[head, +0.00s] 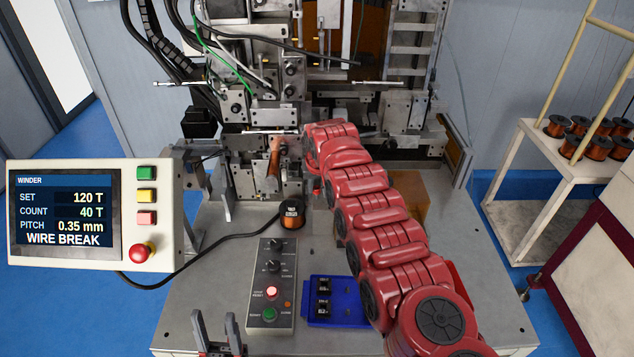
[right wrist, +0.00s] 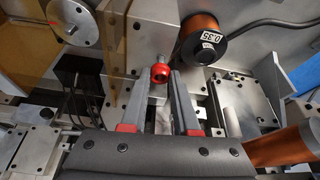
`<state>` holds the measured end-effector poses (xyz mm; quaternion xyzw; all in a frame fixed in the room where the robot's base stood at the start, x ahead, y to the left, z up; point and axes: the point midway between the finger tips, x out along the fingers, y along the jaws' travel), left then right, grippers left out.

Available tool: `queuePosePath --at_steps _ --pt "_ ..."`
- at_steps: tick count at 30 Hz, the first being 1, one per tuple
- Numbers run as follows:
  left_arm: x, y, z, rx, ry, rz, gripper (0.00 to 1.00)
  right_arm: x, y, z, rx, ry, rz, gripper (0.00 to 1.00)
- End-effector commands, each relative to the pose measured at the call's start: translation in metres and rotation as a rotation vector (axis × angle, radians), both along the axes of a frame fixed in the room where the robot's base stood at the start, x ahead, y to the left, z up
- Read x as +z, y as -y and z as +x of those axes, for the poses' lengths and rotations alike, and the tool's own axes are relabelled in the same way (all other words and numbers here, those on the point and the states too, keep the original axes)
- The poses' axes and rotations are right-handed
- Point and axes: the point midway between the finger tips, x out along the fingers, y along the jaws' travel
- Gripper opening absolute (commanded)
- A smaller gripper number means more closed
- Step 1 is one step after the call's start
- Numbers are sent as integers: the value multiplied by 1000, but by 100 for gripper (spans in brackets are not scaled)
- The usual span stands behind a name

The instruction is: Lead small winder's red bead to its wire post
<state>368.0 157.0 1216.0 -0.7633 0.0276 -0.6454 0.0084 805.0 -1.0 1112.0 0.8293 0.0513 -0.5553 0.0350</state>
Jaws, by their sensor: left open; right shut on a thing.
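The small red bead (right wrist: 160,73) shows in the right wrist view between the tips of my right gripper (right wrist: 158,80), which is shut on it. A short metal pin shows just behind the bead; I cannot tell whether it is the wire post or whether they touch. In the head view my red right arm reaches into the winder (head: 265,130) and its gripper and the bead are hidden or too small to make out. My left gripper (head: 218,335) is open and empty at the bottom of the head view, in front of the button box.
A labelled copper spool (head: 292,213) stands on the bench left of my right arm; it also shows in the right wrist view (right wrist: 203,45). A button box (head: 269,285) and blue tray (head: 340,318) lie in front. The display (head: 68,212) reads WIRE BREAK.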

Motion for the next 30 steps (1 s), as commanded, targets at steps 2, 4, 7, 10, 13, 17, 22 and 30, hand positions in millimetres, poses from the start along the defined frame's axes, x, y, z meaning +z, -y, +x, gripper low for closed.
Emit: queuePosePath --at_steps 2,4,7,10,13,17,22,30 --pt "-2 0 0 0 0 0 50 -3 0 0 0 1 0 0" --pt "-2 0 0 0 0 0 50 -2 0 0 0 1 0 0" --pt "-1 0 0 0 0 0 50 -2 0 0 0 1 0 0" --pt "-1 0 0 0 0 0 50 -2 0 0 0 1 0 0" --pt "-1 0 0 0 0 0 50 -2 0 0 0 1 0 0" --pt "-2 0 0 0 0 0 50 -2 0 0 0 2 0 0" --pt "-7 0 0 0 0 0 50 -7 0 0 0 1 0 0" --pt "-15 0 0 0 0 0 50 -15 0 0 0 2 0 0"
